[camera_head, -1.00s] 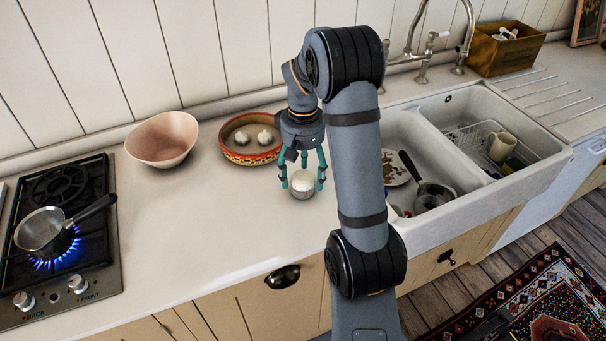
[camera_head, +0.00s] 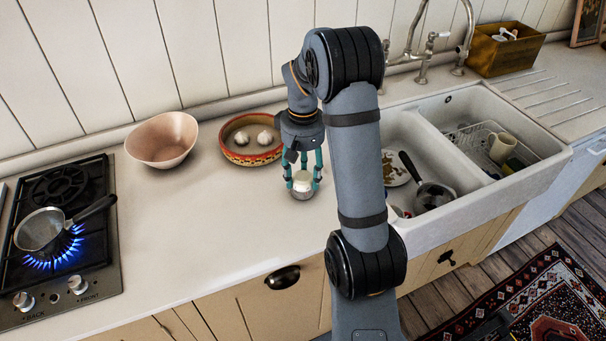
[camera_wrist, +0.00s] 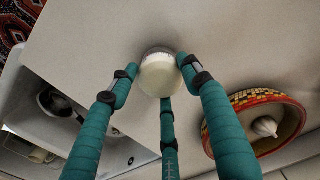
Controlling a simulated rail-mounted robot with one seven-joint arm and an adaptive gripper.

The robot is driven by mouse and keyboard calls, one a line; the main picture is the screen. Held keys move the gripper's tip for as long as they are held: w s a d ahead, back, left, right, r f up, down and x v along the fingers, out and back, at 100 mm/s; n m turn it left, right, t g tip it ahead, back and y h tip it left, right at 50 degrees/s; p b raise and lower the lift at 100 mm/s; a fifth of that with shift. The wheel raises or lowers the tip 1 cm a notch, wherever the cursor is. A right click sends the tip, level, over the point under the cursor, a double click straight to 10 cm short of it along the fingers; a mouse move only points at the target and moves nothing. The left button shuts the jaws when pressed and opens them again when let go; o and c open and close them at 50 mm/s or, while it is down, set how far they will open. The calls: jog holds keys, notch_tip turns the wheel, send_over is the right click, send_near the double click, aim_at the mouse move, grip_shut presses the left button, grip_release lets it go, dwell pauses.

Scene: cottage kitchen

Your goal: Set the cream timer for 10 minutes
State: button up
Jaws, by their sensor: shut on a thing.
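The cream timer (camera_head: 303,183) stands on the white counter, to the left of the sink. Its upper part is plain cream and its lower band is greyer with fine marks, too small to read. My gripper (camera_head: 303,184) comes down on it from above, with its teal fingers closed around the upper part. In the wrist view the timer (camera_wrist: 160,74) sits between the fingertips of my gripper (camera_wrist: 158,72), with fingers at its left and right sides and a third finger below it in the picture. The timer's setting cannot be read.
A patterned bowl (camera_head: 229,147) with garlic bulbs stands close behind my gripper. A pinkish bowl (camera_head: 163,140) is further left. A pan (camera_head: 40,229) sits on a lit blue flame. The sink (camera_head: 452,222) holds dishes. The counter in front of the timer is clear.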

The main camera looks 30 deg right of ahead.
aim_at(303, 177)
jog(key=shift+f+m+b, duration=0.15)
jog(key=shift+m+b, duration=0.25)
jog(key=shift+m, duration=0.2)
jog(key=shift+c, duration=0.4)
jog(key=o, duration=1.2)
jog(key=shift+r, duration=0.2)
notch_tip(303, 177, up, 12)
jog(key=shift+f, duration=0.1)
jog(key=shift+f, duration=0.1)
